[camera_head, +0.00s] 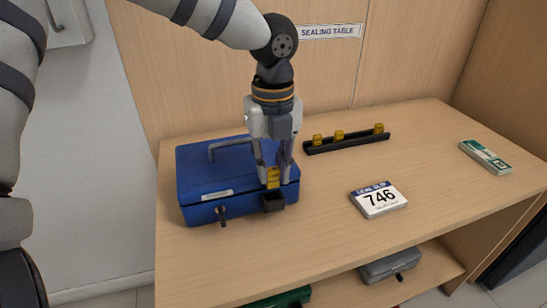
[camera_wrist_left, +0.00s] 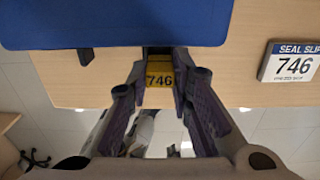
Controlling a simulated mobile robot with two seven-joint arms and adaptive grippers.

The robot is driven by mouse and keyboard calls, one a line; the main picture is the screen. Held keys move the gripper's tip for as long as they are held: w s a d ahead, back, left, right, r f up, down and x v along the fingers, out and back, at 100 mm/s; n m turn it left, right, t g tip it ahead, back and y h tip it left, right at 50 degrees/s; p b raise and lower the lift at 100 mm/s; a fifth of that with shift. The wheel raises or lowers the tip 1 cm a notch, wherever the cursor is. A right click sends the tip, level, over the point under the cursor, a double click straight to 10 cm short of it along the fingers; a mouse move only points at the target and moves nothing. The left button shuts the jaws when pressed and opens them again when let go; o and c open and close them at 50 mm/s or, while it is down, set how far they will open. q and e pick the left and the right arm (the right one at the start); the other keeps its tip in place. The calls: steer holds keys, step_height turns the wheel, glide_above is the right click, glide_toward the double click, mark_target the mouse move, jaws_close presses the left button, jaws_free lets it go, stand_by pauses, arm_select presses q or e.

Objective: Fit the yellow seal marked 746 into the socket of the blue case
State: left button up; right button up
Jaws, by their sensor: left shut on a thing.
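The blue case (camera_head: 205,170) lies on the left part of the table, with a handle on top and a small black latch on its front. It fills the top of the left wrist view (camera_wrist_left: 110,22). A black socket (camera_head: 272,203) sticks out from the case's front near its right end. My left gripper (camera_head: 273,180) points down and is shut on the yellow seal (camera_head: 273,174). The seal reads 746 in the left wrist view (camera_wrist_left: 160,80). It is directly above or at the mouth of the socket; I cannot tell how deep. My right gripper is not in view.
A black rack (camera_head: 347,144) with several yellow seals stands at the back of the table. A seal slip marked 746 (camera_head: 379,199) lies right of the case, and a green and white packet (camera_head: 485,157) lies farther right. Cases sit on the shelf below.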

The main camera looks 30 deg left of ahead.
mark_target(272, 186)
arm_select(q)
step_height(272, 186, down, 2)
steer(key=shift+f+b, duration=0.1)
steer(key=shift+b, duration=0.2)
steer(key=shift+s+f, duration=0.4)
steer(key=shift+f, duration=0.4)
steer(key=shift+c, duration=0.4)
steer(key=shift+o, duration=1.1)
steer(key=shift+w+d+f, duration=0.1)
steer(key=shift+w+f, duration=0.1)
steer(key=shift+f, duration=0.5)
steer(key=shift+a, duration=0.2)
steer(key=shift+w+r, duration=0.1)
steer(key=shift+r, duration=0.25)
